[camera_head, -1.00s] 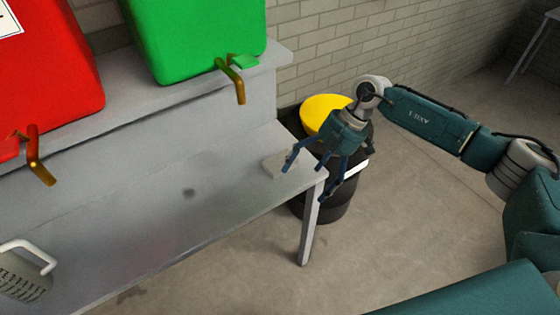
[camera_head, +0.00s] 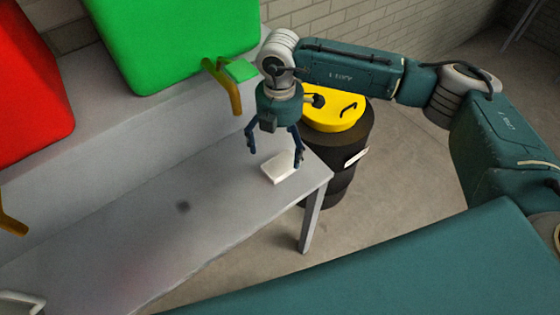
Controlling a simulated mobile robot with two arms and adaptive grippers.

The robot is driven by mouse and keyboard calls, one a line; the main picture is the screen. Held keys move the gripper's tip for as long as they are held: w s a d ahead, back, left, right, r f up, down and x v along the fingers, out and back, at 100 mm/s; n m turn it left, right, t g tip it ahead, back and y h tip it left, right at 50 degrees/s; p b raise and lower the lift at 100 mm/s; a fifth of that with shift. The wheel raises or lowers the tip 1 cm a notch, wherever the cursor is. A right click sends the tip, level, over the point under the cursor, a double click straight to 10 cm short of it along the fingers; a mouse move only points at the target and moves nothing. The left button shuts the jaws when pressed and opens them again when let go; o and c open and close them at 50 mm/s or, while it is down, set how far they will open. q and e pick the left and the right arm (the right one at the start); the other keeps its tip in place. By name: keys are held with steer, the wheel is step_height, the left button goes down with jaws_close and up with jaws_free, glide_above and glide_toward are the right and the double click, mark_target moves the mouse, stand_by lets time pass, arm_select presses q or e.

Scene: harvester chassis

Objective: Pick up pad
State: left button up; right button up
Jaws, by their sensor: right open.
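The pad (camera_head: 281,169) is a small white block lying on the grey bench (camera_head: 130,235) near its right end. My right gripper (camera_head: 275,152) points down over the bench, just above and beside the pad. Its blue fingers are spread apart with nothing between them. The right finger reaches close to the pad's upper edge; I cannot tell whether it touches. My left gripper does not show.
A green container (camera_head: 170,40) with a brass tap (camera_head: 228,85) stands on the raised shelf behind. A red container (camera_head: 32,85) stands at left. A black bin (camera_head: 345,150) with a yellow lid (camera_head: 338,115) stands beyond the bench's right end. The bench middle is clear.

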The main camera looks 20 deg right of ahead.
mark_target(278, 161)
steer(key=shift+f, duration=0.75)
steer(key=shift+w+f+p, duration=0.15)
steer(key=shift+f+p, duration=0.2)
steer(key=f, duration=0.1)
steer(key=f+p, duration=0.1)
steer(key=f, duration=0.1)
steer(key=shift+w+a+f, duration=0.15)
steer(key=shift+w+f, duration=0.1)
steer(key=shift+f, duration=0.1)
steer(key=shift+f+p, duration=0.3)
steer(key=shift+f, duration=0.2)
steer(key=c, duration=0.8)
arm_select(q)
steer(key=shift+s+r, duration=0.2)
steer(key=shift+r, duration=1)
arm_select(e)
steer(key=c, duration=0.4)
steer(key=shift+c, duration=0.2)
